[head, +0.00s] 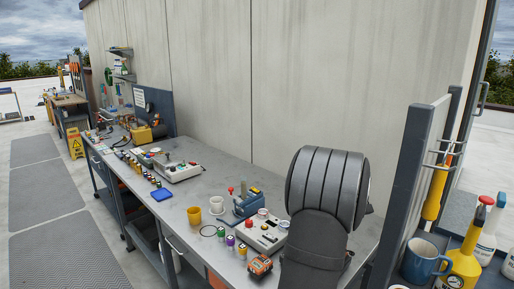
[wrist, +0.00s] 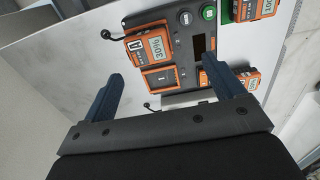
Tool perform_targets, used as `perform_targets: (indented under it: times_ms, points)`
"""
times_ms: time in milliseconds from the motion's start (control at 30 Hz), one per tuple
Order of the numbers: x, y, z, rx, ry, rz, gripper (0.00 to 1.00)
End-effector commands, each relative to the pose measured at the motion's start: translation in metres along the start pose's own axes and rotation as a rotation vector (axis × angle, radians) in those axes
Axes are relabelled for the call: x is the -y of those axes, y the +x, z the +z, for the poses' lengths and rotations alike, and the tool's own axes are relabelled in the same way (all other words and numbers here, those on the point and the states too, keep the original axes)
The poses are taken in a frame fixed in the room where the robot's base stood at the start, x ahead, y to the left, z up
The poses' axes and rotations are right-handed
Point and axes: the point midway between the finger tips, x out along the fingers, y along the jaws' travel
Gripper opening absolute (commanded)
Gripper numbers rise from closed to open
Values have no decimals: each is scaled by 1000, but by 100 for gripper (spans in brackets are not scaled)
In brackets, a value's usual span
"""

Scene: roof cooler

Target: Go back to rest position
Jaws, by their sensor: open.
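My gripper (wrist: 162,69) is open in the wrist view, its two dark blue fingers spread wide with nothing seen held between them. Beyond the fingertips is a dark panel (wrist: 183,40) on a light surface. Another orange device (wrist: 249,80) shows behind the right finger. I cannot tell how far the fingertips are from these. In the head view my dark arm stands over the bench's near right end, and the gripper's fingers are not visible there.
The grey workbench (head: 180,208) runs along a wall (head: 220,80).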

Motion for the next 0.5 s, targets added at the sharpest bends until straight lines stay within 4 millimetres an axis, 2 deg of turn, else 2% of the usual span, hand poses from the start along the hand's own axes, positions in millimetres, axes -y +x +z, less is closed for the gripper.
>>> perform_targets:
  times_ms: [500]
  points:
    - [82,12,19,0,-23,-1,87]
